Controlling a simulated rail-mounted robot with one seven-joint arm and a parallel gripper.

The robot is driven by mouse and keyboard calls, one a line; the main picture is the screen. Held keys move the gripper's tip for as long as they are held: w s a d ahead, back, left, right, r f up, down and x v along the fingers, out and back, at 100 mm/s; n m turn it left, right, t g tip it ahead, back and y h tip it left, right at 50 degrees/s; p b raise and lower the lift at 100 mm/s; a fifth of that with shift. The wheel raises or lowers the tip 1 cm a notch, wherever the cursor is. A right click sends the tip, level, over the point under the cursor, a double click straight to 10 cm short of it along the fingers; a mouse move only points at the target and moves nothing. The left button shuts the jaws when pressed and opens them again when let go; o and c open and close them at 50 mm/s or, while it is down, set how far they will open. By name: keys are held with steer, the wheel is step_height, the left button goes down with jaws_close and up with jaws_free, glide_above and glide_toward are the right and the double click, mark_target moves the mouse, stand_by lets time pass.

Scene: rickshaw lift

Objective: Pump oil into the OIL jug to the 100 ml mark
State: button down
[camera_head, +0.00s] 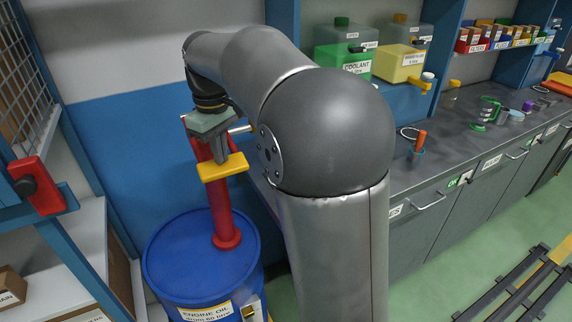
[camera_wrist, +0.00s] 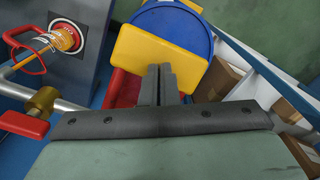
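The red pump (camera_head: 220,205) stands upright on the blue engine oil drum (camera_head: 168,252). Its yellow plate (camera_head: 222,167) is directly below my gripper (camera_head: 219,151); the plate also shows in the wrist view (camera_wrist: 150,52). My gripper (camera_wrist: 158,72) has its fingers together with nothing between them, tips at or just above the plate; I cannot tell whether they touch. A silver pipe (camera_wrist: 72,104) with a brass valve and red lever (camera_wrist: 24,124) runs left.
The grey counter (camera_head: 455,150) lies right, holding a small cup with a red-orange handle (camera_head: 420,142) and other items. Coolant (camera_head: 343,60) and yellow (camera_head: 400,64) containers stand on the shelf behind. A shelving unit with boxes (camera_wrist: 220,80) is close beside the drum.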

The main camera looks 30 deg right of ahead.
step_height(320, 180, up, 11)
steer(key=p, duration=0.9)
steer(key=shift+f, duration=0.15)
steer(key=shift+f, duration=0.1)
steer(key=shift+f+b, duration=3.4)
steer(key=shift+f, duration=2)
step_height(320, 180, up, 11)
steer(key=p, duration=0.9)
steer(key=shift+r+p, duration=0.75)
steer(key=shift+r, duration=2.25)
